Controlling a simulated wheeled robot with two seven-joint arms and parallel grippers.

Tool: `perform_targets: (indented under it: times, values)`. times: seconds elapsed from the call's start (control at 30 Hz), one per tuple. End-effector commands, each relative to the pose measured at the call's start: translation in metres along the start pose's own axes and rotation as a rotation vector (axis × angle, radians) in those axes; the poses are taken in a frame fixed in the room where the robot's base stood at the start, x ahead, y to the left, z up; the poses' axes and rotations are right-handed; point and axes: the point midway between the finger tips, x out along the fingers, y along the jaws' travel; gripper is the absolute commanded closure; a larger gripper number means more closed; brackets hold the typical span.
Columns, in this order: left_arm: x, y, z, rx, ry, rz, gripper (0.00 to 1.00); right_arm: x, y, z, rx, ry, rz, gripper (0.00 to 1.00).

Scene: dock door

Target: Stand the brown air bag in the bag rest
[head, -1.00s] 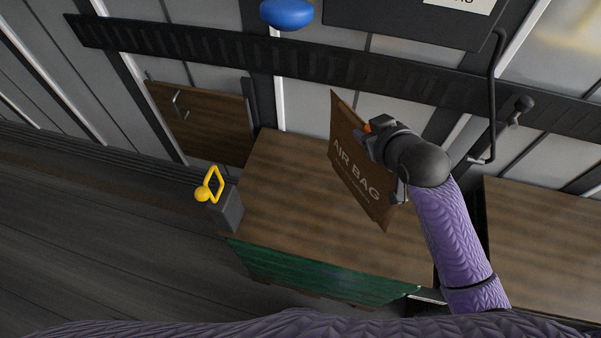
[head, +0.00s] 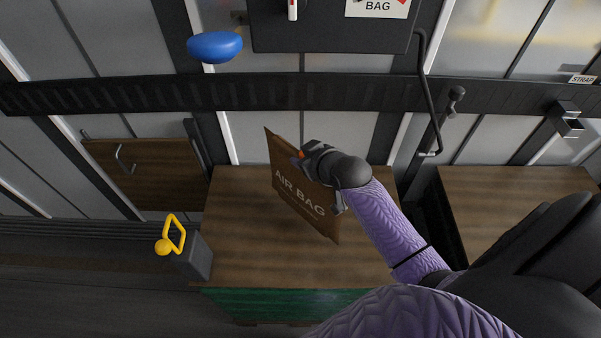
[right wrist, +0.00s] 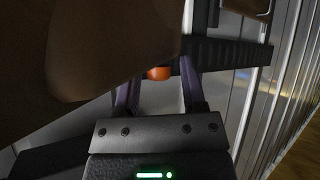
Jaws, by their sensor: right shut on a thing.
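The brown air bag (head: 290,190), a flat sheet with "AIR BAG" printed on it, hangs tilted above a wooden crate top in the head view. My right gripper (head: 303,158) is shut on the bag near its upper edge, beside a small orange part. In the right wrist view the bag (right wrist: 110,45) fills the upper left, and the orange part (right wrist: 159,73) shows between the fingers of my right gripper (right wrist: 160,82). I cannot tell which thing is the bag rest. My left gripper is not in view.
The crate (head: 235,245) has a bare wooden top and green side. A grey post with a yellow loop (head: 174,232) stands at its left. A wooden board with a handle (head: 150,170) and a blue rounded thing (head: 215,47) are behind. Another wooden top (head: 510,205) lies right.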

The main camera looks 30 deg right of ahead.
Motion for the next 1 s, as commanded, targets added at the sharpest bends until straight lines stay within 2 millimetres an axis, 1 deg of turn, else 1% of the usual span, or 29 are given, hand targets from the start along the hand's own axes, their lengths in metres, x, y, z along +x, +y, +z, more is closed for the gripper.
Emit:
perform_targets:
  times: [0.03,0.1,0.33,0.47,0.5,0.63,0.9,0.97,1.0]
  values:
    - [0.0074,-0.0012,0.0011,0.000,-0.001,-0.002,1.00,0.0078,-0.0020,0.0112,0.002,-0.002,-0.001,1.00]
    - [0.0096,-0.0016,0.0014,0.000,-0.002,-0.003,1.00,0.0123,-0.0030,0.0174,0.001,-0.001,-0.001,1.00]
    - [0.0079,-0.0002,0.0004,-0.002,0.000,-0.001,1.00,0.0121,-0.0029,0.0164,-0.001,0.003,0.000,1.00]
    - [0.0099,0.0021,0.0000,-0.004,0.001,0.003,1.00,0.0141,-0.0034,0.0194,-0.001,0.002,-0.001,1.00]
    - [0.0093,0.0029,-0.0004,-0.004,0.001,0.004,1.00,0.0137,-0.0035,0.0190,-0.001,0.001,-0.001,0.39]
    - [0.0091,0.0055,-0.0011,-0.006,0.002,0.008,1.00,0.0135,-0.0034,0.0189,-0.001,0.001,-0.001,0.12]
    - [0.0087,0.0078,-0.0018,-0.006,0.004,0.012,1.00,0.0131,-0.0033,0.0183,-0.001,0.001,-0.001,0.12]
    - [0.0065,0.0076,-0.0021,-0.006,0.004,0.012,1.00,0.0107,-0.0028,0.0154,0.000,0.001,-0.001,0.12]
    - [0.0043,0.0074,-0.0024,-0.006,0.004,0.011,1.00,0.0061,-0.0027,0.0160,-0.001,0.000,-0.001,0.12]
